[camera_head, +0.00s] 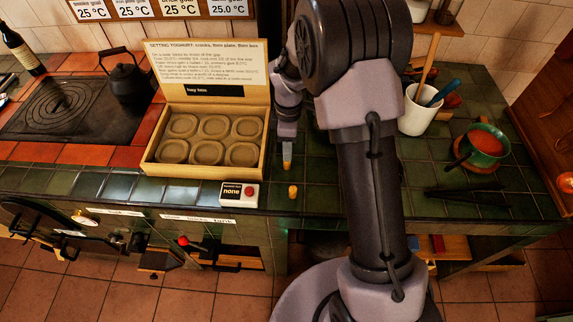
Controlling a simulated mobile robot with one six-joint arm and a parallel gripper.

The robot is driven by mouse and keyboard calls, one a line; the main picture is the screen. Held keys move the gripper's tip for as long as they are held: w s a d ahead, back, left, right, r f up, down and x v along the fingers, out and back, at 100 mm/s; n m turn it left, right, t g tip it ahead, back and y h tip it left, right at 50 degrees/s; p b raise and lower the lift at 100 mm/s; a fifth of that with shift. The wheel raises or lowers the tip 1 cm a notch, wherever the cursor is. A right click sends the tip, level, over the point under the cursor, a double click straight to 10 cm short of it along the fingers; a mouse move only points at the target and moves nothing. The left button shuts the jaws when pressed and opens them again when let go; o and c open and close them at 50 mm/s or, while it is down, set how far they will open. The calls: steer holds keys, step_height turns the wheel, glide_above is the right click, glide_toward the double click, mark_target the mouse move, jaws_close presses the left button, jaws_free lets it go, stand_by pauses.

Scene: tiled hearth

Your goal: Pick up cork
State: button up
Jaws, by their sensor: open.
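A small tan-orange piece that looks like the cork (293,192) stands near the front edge of the green tiled counter (330,200). It is just right of a small box with a red button. My gripper (287,158) points down over the counter, a little behind the cork in the picture and apart from it. Its jaws are open, though the view shows them small and edge-on. I cannot tell their exact height above the tiles. My own arm hides part of the counter to the right.
The red-button box (240,195) is close left of the cork. A white utensil pot (416,117), a green pan (484,148) and dark tongs (470,192) are at right. A kettle (128,80) stands at left.

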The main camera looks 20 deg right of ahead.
mark_target(287, 163)
steer(key=f+b, duration=0.1)
steer(key=f, duration=0.1)
steer(key=f+b, duration=0.1)
steer(key=f, duration=0.1)
steer(key=f+b, duration=0.1)
steer(key=f, duration=0.1)
steer(key=shift+s+a+f, duration=0.25)
steer(key=shift+s+f, duration=0.05)
steer(key=shift+f, duration=0.05)
steer(key=shift+r, duration=0.15)
steer(key=shift+c, duration=0.7)
jaws_close()
